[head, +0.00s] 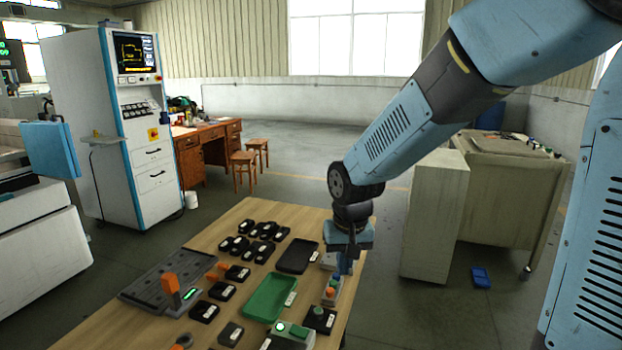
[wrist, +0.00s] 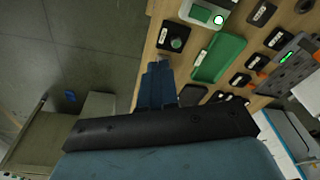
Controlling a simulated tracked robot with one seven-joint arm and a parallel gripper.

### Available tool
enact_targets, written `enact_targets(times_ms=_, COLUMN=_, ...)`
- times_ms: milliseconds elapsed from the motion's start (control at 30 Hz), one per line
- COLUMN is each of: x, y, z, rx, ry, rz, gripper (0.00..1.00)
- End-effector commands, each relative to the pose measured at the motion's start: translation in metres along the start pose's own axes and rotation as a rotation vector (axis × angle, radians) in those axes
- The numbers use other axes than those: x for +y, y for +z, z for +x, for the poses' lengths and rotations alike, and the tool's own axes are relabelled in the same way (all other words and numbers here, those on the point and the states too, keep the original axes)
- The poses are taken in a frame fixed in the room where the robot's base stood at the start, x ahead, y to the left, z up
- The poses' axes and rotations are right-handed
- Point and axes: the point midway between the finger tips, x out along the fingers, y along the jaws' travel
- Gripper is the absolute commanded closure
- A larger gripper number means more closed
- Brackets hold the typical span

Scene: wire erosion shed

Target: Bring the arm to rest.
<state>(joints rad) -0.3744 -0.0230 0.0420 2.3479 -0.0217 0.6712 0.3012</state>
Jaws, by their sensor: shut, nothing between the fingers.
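My gripper (head: 346,262) hangs down over the right edge of the wooden table (head: 214,250) in the head view, at the end of my blue arm. Its fingers are together, with nothing between them. In the wrist view my gripper (wrist: 157,68) shows as closed blue fingers near the table edge, with the green tray (wrist: 219,58) to their right. Part of a small control box (head: 331,288) is hidden behind or beside the fingers in the head view; I cannot tell if they touch it.
The table carries a green tray (head: 270,298), a black tray (head: 297,256), several small black boxes and a grey plate (head: 150,283) with an orange handle. A pale cabinet (head: 432,215) stands right of the table. A blue object (head: 481,277) lies on the floor.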

Motion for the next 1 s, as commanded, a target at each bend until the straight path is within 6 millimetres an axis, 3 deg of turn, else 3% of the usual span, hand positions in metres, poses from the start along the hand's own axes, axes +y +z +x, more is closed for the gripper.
enact_targets(times_ms=100, x=0.020, y=0.005, z=-0.026, rx=0.040, ry=-0.002, rz=0.017, gripper=1.00)
enact_targets(times_ms=400, x=0.062, y=0.030, z=-0.079, rx=0.124, ry=0.003, rz=0.047, gripper=1.00)
enact_targets(times_ms=1000, x=0.125, y=0.109, z=-0.159, rx=0.290, ry=0.043, rz=0.103, gripper=1.00)
